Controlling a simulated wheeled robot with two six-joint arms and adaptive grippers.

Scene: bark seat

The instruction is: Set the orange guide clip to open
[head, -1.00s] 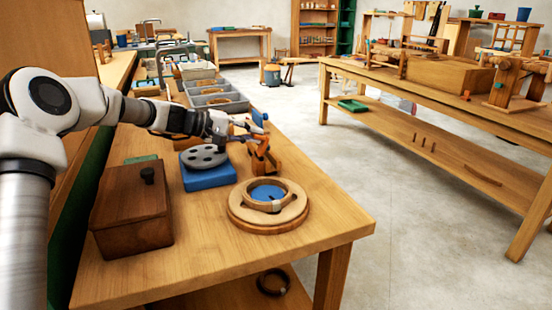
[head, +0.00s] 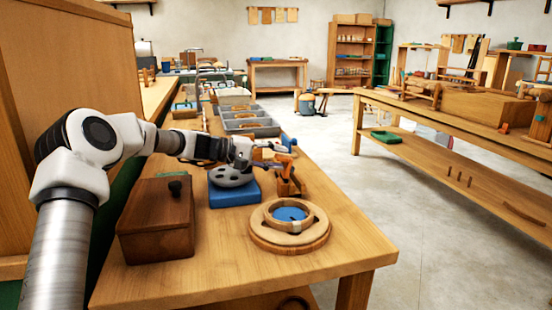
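The orange guide clip (head: 287,165) stands on a small wooden block (head: 289,187) on the near bench, just right of a blue base with a grey holed disc (head: 233,178). My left gripper (head: 275,162) reaches in from the left over the disc, with its tip end beside the clip. The fingers are small and partly merged with the clip, so I cannot tell whether they touch it or how far apart they are. My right gripper is not in view.
A round wooden ring assembly with a blue centre (head: 290,228) lies in front of the clip. A dark wooden box (head: 156,220) stands to the left, under my arm. Grey bins (head: 247,121) line the bench behind. Open floor lies to the right.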

